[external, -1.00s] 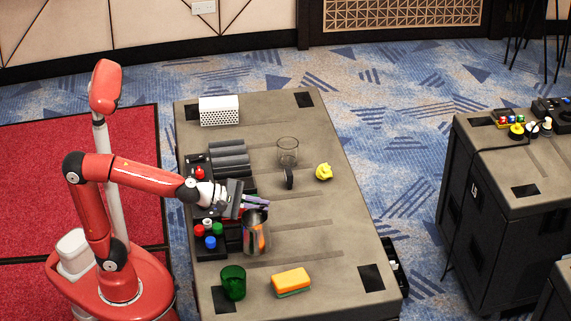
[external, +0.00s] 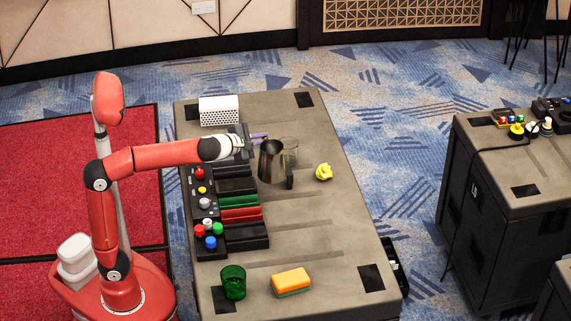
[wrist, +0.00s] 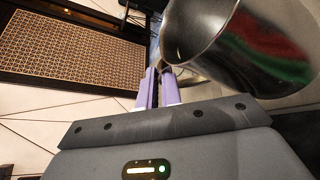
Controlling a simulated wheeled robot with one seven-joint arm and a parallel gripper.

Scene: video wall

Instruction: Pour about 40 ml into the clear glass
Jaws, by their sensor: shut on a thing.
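A shiny metal pitcher (external: 272,164) is in my gripper (external: 262,137), whose purple fingers are shut on it near its rim. It looks near upright in the external view and appears raised above the table. In the wrist view the fingers (wrist: 158,88) meet the left side of the pitcher (wrist: 235,45). The clear glass (external: 292,150) stands just right of and behind the pitcher, partly hidden by it. I cannot tell the glass apart in the wrist view.
A small black object (external: 289,182) stands close to the pitcher, and a yellow crumpled thing (external: 324,172) lies to the right. A button panel (external: 210,215), green glass (external: 233,282), sponge (external: 292,281) and white perforated box (external: 219,110) share the table (external: 330,235).

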